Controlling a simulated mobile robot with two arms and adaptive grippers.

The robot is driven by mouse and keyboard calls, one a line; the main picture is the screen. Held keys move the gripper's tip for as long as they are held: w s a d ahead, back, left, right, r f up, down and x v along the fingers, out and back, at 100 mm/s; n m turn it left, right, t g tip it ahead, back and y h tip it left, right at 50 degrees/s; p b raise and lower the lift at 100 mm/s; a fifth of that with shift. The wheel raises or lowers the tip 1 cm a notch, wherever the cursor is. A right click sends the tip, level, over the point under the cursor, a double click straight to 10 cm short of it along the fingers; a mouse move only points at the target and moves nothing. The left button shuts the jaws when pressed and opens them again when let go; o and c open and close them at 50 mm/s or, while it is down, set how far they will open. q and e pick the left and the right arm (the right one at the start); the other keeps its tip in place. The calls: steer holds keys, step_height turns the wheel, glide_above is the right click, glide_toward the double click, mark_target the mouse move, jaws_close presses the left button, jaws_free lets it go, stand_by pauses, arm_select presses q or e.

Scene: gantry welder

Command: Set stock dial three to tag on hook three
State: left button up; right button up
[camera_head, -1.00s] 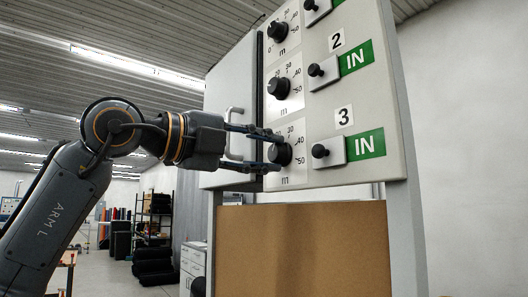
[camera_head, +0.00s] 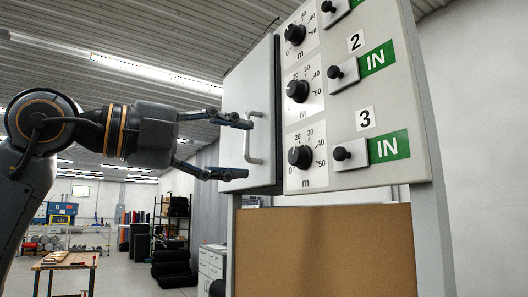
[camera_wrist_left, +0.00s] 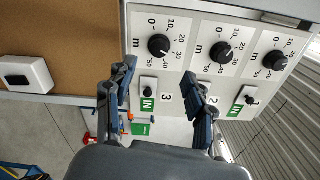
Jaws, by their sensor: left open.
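Stock dial three (camera_head: 300,157) is a black knob on a white scale plate, lowest of the dials on the grey panel in the head view. It also shows in the left wrist view (camera_wrist_left: 159,46), ahead of the fingers. I cannot read its pointer surely. My left gripper (camera_head: 242,149) is open and empty, left of the dial and apart from it, with its fingertips overlapping the door handle in the picture. Its two fingers also show in the wrist view (camera_wrist_left: 160,70). Hook three and its tag are not recognisable in view. My right gripper is not in view.
Beside dial three are a label "3" (camera_head: 365,118), a black-knobbed slide (camera_head: 348,153) and a green "IN" plate (camera_head: 390,147). Dial two (camera_head: 298,90) is just above. A door handle (camera_head: 253,137) projects left of the dials. A brown board (camera_head: 325,250) is below.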

arm_select(q)
steer(key=shift+v, duration=1.45)
